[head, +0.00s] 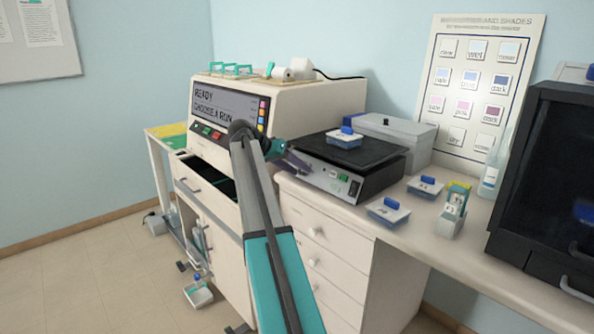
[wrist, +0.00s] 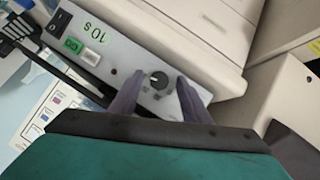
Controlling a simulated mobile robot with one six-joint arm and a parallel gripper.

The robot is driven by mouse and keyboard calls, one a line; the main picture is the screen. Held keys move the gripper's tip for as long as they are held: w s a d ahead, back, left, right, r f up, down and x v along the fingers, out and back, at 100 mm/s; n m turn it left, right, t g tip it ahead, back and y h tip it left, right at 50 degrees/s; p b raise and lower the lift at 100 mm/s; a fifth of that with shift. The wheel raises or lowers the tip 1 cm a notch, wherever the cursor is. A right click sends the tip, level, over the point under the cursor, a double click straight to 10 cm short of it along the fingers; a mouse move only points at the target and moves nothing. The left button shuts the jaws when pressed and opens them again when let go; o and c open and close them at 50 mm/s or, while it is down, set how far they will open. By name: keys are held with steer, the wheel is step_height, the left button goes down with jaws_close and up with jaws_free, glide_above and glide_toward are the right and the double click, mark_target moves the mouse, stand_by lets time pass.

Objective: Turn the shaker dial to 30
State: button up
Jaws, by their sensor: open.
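The shaker (head: 322,175) stands on the counter, a low box with a grey front panel and a dark top platform. Its dial (wrist: 158,80) is a small dark round knob on the panel in the wrist view. The marks around the dial are too small to read. My gripper (wrist: 158,86) is open, with one purple finger on each side of the dial; I cannot tell whether they touch it. In the head view my gripper (head: 299,161) is at the left end of the panel and the dial is hidden.

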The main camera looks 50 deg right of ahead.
steer(key=v, duration=1.3)
